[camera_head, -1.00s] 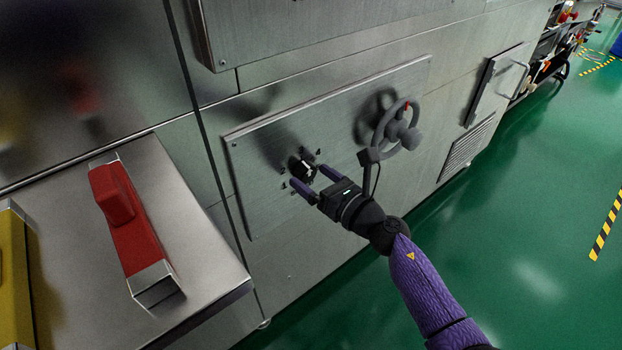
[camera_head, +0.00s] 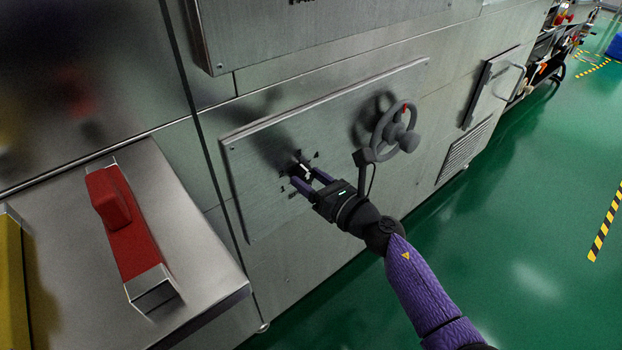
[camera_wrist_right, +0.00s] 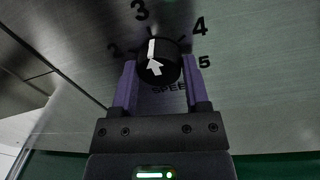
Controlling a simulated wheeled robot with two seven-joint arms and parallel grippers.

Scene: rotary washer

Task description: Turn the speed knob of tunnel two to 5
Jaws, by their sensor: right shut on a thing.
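The black speed knob (camera_head: 303,170) sits on the steel panel (camera_head: 262,140) of the washer. It shows larger in the right wrist view (camera_wrist_right: 160,64), with a white arrow and line pointing up, nearer to 3 than to 4. The dial numbers 2, 3, 4 and 5 are printed around it, and the 5 (camera_wrist_right: 204,61) lies to its right. Part of the "SPEED" label (camera_wrist_right: 168,88) shows below the knob. My right gripper (camera_head: 306,179) is shut on the knob, one purple finger on each side. My left gripper is not in view.
A grey handwheel (camera_head: 396,128) stands out from the panel to the right of the knob, close above my right wrist. Green floor is open at the right.

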